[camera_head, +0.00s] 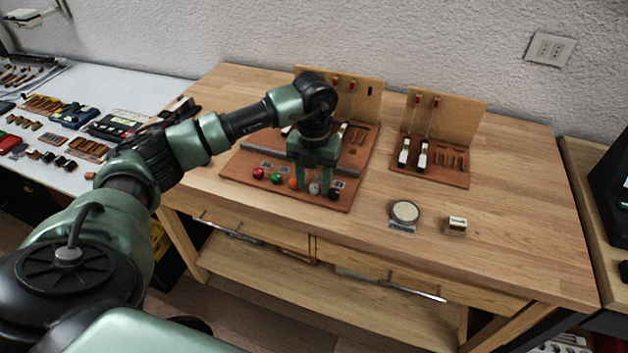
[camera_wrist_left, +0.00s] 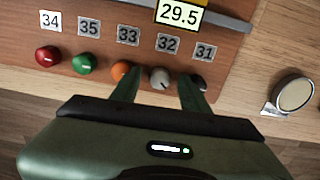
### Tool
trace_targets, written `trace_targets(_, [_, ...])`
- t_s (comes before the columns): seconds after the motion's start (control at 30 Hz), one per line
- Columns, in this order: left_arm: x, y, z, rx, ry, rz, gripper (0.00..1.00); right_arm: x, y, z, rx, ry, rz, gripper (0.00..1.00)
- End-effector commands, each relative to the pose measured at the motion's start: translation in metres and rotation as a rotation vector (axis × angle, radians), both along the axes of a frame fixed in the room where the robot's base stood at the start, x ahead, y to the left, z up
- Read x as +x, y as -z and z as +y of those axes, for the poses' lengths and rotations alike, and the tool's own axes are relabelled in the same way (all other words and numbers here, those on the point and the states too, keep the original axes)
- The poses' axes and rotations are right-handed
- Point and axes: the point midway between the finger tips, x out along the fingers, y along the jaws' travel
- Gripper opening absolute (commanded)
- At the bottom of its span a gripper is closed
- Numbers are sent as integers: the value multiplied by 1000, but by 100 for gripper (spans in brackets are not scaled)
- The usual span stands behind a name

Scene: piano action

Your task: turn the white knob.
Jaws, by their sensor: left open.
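The white knob (camera_head: 315,187) looks greyish and sits in a row of coloured knobs along the front edge of a brown board (camera_head: 234,169). It also shows in the left wrist view (camera_wrist_left: 160,77), below the label 32 (camera_wrist_left: 167,44). My left gripper (camera_head: 315,186) points down over the board, open, with one finger on each side of the white knob. In the left wrist view its fingertips (camera_wrist_left: 157,84) stand left and right of the knob; whether they touch it I cannot tell. My right gripper is in neither view.
An orange knob (camera_wrist_left: 122,71) and a black knob (camera_wrist_left: 199,82) are close beside the fingers. Green (camera_wrist_left: 84,64) and red (camera_wrist_left: 47,56) knobs lie further left. A display (camera_wrist_left: 180,13) reads 29.5. A second board (camera_head: 430,173) and a round pale disc (camera_head: 405,211) are to the right.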

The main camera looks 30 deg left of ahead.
Motion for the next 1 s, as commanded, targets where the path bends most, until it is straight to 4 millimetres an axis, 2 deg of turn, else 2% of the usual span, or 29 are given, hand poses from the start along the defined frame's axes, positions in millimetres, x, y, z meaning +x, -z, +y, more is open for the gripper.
trace_targets(0.4, [2, -62, 0, 0, -1, -6, 45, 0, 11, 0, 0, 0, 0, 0])
trace_targets(0.5, [1, -72, 0, -1, -1, -4, 45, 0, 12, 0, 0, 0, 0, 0])
trace_targets(0.63, [1, -77, 0, -1, -1, -4, 45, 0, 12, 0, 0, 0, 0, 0])
trace_targets(1.0, [1, -77, 0, 0, -1, -3, 45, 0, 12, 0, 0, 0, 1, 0])
